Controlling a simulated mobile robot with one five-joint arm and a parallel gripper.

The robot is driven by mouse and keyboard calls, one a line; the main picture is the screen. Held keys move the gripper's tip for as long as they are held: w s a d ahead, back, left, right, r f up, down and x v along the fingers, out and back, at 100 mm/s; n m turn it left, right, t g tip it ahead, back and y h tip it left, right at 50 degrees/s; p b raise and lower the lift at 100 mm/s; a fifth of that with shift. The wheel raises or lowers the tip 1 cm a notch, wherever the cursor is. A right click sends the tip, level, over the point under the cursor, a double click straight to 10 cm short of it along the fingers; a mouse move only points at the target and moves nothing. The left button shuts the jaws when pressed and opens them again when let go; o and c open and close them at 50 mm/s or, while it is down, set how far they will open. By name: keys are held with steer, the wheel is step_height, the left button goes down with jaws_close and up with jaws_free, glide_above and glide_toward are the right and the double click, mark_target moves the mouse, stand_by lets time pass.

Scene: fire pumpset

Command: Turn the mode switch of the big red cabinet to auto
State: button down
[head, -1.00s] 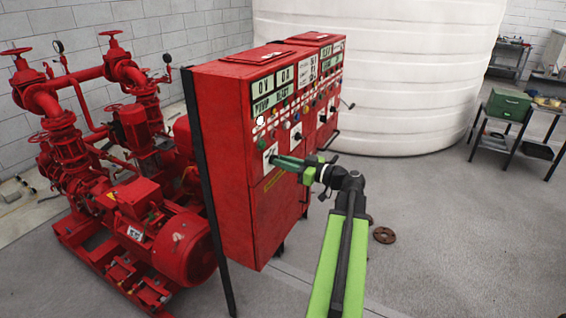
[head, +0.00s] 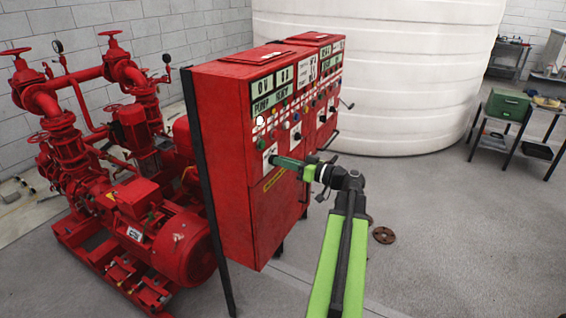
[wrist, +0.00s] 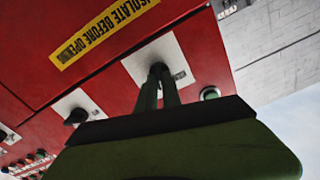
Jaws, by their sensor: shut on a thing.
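The big red cabinet (head: 235,150) stands in the middle of the head view, its front facing right. The mode switch is a dark knob (wrist: 158,70) on a white square plate (wrist: 180,62), low on the panel; the plate also shows in the head view (head: 268,156). My gripper (head: 276,159) reaches the panel from the right. In the wrist view its green fingers (wrist: 160,90) are close together and shut on the knob. The fingers cover most of the knob, so I cannot tell which position it points to.
A second black knob (wrist: 76,116) on a white plate sits beside it, with several small buttons (wrist: 30,160) beyond. A red pump set (head: 140,220) stands left of the cabinet. A white tank (head: 380,75) is behind. The floor at right (head: 470,240) is mostly clear.

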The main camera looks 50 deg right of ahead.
steer(key=m, duration=0.5)
steer(key=shift+d+m, duration=0.1)
steer(key=shift+m, duration=0.2)
stand_by(0.4)
steer(key=c, duration=1.5)
jaws_free()
steer(key=v, duration=1.7)
steer(key=shift+s+f, duration=0.1)
steer(key=shift+s, duration=0.1)
